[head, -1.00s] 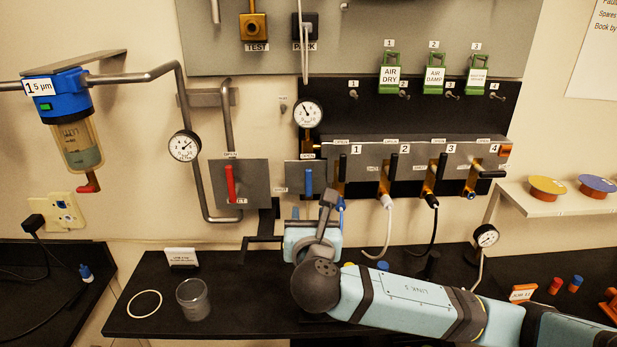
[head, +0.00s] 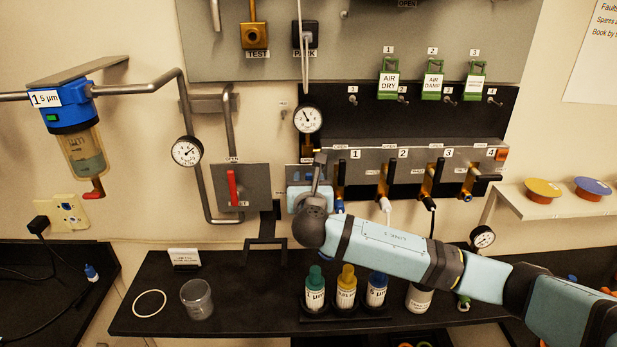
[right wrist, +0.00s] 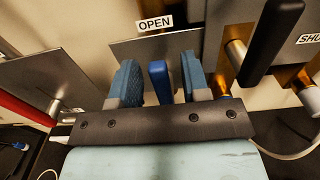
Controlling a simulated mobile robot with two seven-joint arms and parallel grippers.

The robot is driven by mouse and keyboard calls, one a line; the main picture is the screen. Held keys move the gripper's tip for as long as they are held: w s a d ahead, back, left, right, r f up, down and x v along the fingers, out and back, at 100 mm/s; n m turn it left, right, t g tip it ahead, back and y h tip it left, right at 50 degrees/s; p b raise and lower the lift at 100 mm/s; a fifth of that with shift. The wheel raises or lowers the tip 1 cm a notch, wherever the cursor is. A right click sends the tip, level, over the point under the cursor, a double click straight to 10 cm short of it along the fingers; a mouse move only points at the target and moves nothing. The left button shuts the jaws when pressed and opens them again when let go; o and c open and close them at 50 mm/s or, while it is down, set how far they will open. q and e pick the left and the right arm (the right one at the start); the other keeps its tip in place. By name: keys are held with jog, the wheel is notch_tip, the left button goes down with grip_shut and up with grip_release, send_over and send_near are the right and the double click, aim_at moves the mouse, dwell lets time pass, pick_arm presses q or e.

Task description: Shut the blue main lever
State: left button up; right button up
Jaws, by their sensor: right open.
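The blue main lever (right wrist: 159,82) stands upright below the OPEN label (right wrist: 155,23) in the right wrist view. My right gripper (right wrist: 160,74) is open, with one blue finger on each side of the lever. Small gaps show between the lever and both fingers. In the head view, my right gripper (head: 308,178) is in front of the lever's grey plate, and the gripper and wrist largely hide the lever. My left gripper is not in view.
A red lever (head: 232,188) on its own plate stands to the left. To the right is a valve manifold (head: 420,157) with black-handled levers numbered 1 to 4. Green, yellow and blue capped bottles (head: 346,287) stand on the black bench (head: 240,318) below.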

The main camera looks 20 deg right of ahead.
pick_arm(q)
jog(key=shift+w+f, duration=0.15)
pick_arm(e)
jog(key=shift+w+d, duration=0.1)
jog(key=shift+w, duration=0.05)
jog(key=shift+c, duration=0.4)
grip_shut()
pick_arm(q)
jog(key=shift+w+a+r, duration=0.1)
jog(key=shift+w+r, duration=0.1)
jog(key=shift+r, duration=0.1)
